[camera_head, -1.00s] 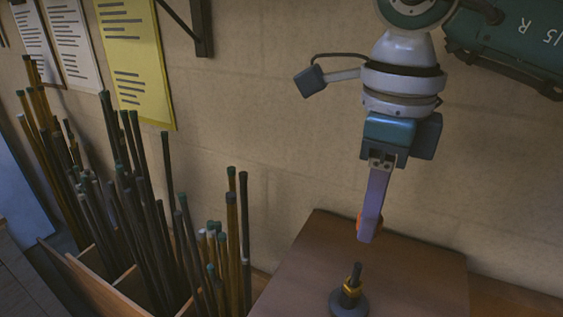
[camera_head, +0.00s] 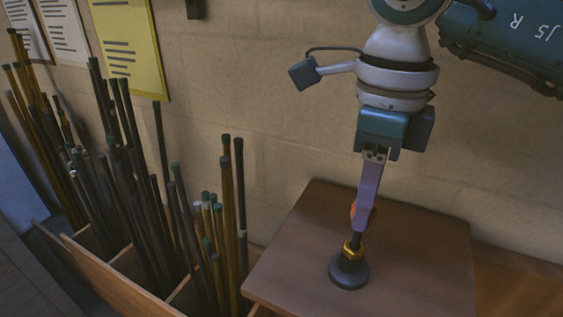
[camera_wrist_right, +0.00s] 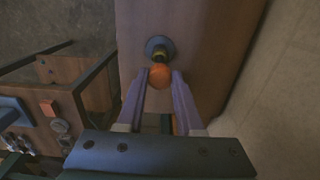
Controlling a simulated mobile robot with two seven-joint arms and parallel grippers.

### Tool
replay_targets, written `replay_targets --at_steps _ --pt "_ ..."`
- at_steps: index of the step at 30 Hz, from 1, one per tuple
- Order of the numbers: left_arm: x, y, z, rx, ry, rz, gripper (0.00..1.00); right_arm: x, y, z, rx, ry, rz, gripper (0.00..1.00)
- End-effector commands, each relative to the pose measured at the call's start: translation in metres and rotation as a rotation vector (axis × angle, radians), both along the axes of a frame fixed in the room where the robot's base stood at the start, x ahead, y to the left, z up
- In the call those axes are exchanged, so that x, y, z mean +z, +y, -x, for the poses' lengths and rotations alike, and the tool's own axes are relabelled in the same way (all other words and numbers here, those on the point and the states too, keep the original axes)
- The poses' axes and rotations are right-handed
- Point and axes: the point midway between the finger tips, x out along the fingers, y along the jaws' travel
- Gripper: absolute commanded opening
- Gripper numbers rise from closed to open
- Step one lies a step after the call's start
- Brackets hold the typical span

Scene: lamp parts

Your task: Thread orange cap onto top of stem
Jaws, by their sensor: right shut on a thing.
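My right gripper (camera_head: 366,218) points down in the head view, with its purple fingers shut on the orange cap (camera_head: 373,214). The fingers partly hide the cap there. In the wrist view the cap (camera_wrist_right: 160,76) sits between the tips of the gripper (camera_wrist_right: 159,88). The stem (camera_head: 355,236) is a thin dark upright rod with a brass nut (camera_head: 353,252) on a round dark base (camera_head: 348,274). The cap is just above the stem's top; whether they touch is hard to tell. The base also shows beyond the cap in the wrist view (camera_wrist_right: 158,44). My left gripper is out of view.
The base stands on a brown wooden tabletop (camera_head: 290,266) with clear room around it. A divided wooden bin (camera_head: 115,285) holding several dark and brown rods (camera_head: 228,190) stands at the left. A plain wall (camera_head: 290,110) with posted sheets (camera_head: 130,50) is behind.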

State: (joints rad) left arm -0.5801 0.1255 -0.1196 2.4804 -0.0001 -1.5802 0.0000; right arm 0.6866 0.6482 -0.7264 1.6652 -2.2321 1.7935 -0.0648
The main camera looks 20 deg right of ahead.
Motion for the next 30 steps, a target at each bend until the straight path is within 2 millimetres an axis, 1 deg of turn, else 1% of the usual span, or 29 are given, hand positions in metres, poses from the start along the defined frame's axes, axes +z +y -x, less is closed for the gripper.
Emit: replay_targets --at_steps 15,30 --pt "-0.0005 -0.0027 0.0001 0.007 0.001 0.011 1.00 -0.0004 -0.0001 0.0001 0.000 0.000 0.000 0.00" --pt "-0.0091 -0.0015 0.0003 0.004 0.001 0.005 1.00 -0.0093 -0.0001 0.0000 0.000 0.000 0.000 0.00"
